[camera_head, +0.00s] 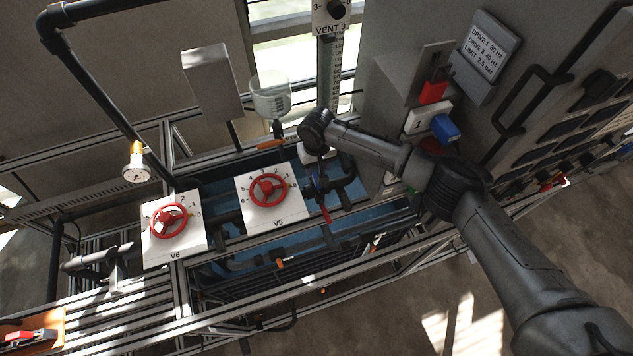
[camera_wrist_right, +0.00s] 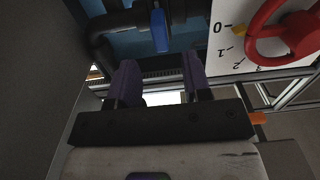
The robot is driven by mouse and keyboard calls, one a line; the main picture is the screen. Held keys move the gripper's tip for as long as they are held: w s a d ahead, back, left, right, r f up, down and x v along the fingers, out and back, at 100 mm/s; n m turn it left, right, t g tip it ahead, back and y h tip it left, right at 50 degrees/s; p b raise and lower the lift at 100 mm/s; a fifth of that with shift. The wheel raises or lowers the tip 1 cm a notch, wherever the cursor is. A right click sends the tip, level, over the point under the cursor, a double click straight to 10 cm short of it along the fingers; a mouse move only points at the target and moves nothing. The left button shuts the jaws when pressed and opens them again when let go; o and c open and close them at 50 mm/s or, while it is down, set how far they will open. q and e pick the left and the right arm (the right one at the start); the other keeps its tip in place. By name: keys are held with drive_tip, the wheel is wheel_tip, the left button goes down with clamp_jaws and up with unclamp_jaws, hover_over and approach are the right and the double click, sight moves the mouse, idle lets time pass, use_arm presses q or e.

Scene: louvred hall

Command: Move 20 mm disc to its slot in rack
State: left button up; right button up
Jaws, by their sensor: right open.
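My right gripper (camera_head: 319,176) hangs under its wrist in the head view, over the piping just right of the V5 panel. The wrist view shows the same gripper (camera_wrist_right: 159,76) with its two purple fingers apart and nothing between them. I cannot make out the 20 mm disc or its rack in either view. My left gripper is not in view.
Red handwheels V5 (camera_head: 267,190) and V6 (camera_head: 169,221) stand on white panels left of my right gripper. A blue handle (camera_wrist_right: 160,31) lies beyond the fingers. A clear beaker (camera_head: 270,97) and a grey cabinet with a blue switch (camera_head: 445,129) flank my arm.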

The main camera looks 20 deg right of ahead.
sight(317, 174)
wheel_tip(317, 174, down, 5)
drive_tip(key=b, duration=0.4)
drive_tip(key=shift+r, duration=0.2)
drive_tip(key=shift+f, duration=0.9)
drive_tip(key=shift+f+b, duration=0.4)
drive_tip(key=shift+f, duration=0.5)
drive_tip(key=shift+p, duration=0.45)
drive_tip(key=shift+c, duration=0.3)
